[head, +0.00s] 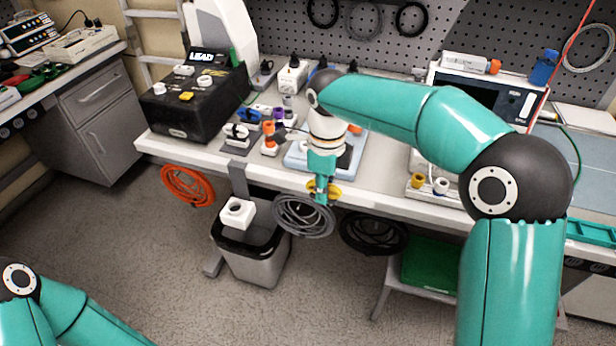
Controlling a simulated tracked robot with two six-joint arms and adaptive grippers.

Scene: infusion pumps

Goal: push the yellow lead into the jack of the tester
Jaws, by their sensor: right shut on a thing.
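My right gripper (322,196) points down at the front edge of the bench and is shut on a small yellow piece, the yellow lead (334,189), only partly visible around the fingers. A black box labelled LEAD (188,118), which looks like the tester, stands on the bench to the left, well apart from the gripper. Its top carries white pieces and a yellow one (187,96); I cannot tell which is the jack. Of my left arm only links show at the bottom left; its gripper is out of view.
Coloured connectors (268,128) crowd the bench between the box and my right arm. A pale blue tray (302,160) lies behind the gripper. Cable coils, orange (187,186), grey (303,216) and black, hang from the front edge. A bin (250,258) stands below.

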